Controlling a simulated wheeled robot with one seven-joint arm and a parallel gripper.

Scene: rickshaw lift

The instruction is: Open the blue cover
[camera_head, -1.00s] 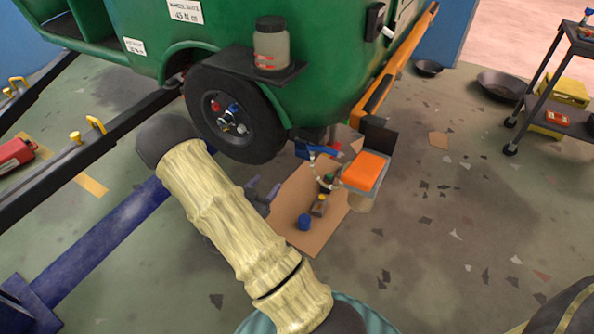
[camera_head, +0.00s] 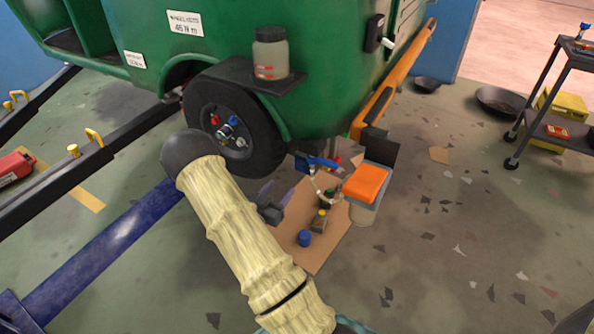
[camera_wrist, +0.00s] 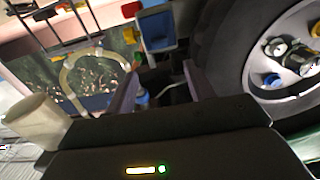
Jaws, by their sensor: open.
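The blue cover (camera_head: 322,163) is a small blue flap low under the rear of the green rickshaw, beside the wheel, with a pale hose hanging by it. In the wrist view a blue-framed piece (camera_wrist: 157,28), which looks like the same cover, is at the top centre, beyond my fingertips. My gripper (camera_wrist: 160,88) has its two purple fingers apart, with nothing seen held between them. In the head view my gripper (camera_head: 270,204) is low, left of and below the cover, and partly hidden behind my sleeved forearm. I see no contact with the cover.
The wheel (camera_head: 236,125) is close on the right in the wrist view. A cardboard sheet (camera_head: 310,258) below holds a blue jar (camera_head: 305,238) and small bottles.

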